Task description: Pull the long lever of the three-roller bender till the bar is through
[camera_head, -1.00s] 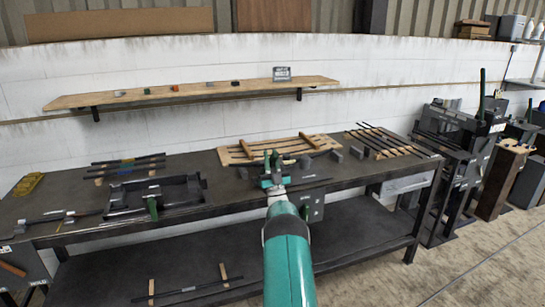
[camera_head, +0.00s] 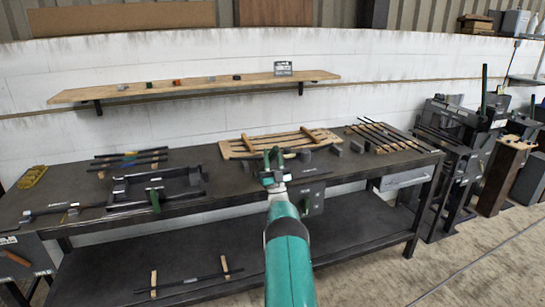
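My gripper (camera_head: 273,160) is at the end of my teal arm, in front of the middle of the dark workbench (camera_head: 225,182). Its green fingers point away from me; their gap is too small to make out, and nothing clearly sits between them. A dark machine (camera_head: 450,125) with a tall upright lever (camera_head: 484,82) stands on a stand to the right of the bench. A low dark frame (camera_head: 180,190) with a short green handle (camera_head: 155,200) sits on the bench at left. I cannot tell for sure which of these is the three-roller bender. My gripper is apart from both.
A wooden slatted rack (camera_head: 285,143) lies behind my gripper. Dark bars (camera_head: 385,134) lie on wooden strips at the bench's right end, and others (camera_head: 130,159) at left. A wall shelf (camera_head: 190,88) hangs above. The floor (camera_head: 380,275) in front is open at right.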

